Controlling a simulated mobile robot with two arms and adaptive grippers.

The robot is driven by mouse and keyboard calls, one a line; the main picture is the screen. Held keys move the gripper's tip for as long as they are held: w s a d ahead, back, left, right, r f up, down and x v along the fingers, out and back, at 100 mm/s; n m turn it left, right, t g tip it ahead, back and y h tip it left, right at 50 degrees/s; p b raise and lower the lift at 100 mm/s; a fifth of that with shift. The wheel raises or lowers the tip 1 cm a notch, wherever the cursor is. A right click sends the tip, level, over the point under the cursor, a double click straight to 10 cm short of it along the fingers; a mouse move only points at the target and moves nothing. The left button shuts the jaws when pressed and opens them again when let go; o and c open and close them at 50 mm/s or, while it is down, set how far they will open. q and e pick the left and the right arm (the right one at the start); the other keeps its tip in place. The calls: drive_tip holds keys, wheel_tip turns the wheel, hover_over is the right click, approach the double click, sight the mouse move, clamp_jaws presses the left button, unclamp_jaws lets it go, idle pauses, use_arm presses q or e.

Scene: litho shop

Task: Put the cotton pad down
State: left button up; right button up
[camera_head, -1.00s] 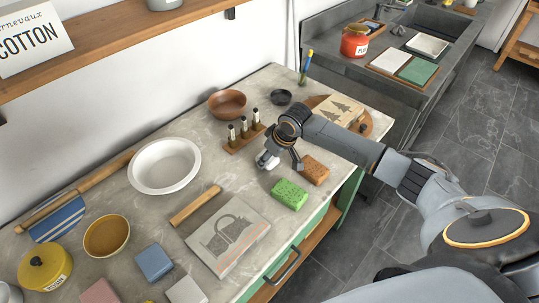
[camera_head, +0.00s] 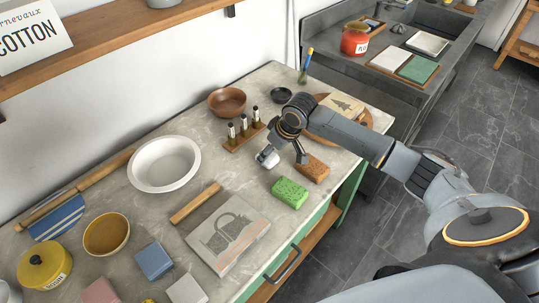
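My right gripper (camera_head: 284,158) reaches in from the right and hangs low over the worktop, in front of the rack of small bottles. One dark finger shows on its right side, above the brown sponge. A small whitish piece (camera_head: 266,156) shows at its left fingertip. It may be the cotton pad, but it is too small to tell it from the fingertip. I cannot tell whether the fingers hold it, or whether it touches the worktop. My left gripper is not in view.
The bottle rack (camera_head: 245,137) stands just behind the gripper. A green sponge (camera_head: 290,193) and a brown sponge (camera_head: 314,169) lie in front. A white bowl (camera_head: 164,165) and wooden bar (camera_head: 195,204) are left. Bare worktop (camera_head: 236,178) lies between bowl and green sponge.

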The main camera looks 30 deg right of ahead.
drive_tip(key=v, duration=0.9)
drive_tip(key=shift+b, duration=0.3)
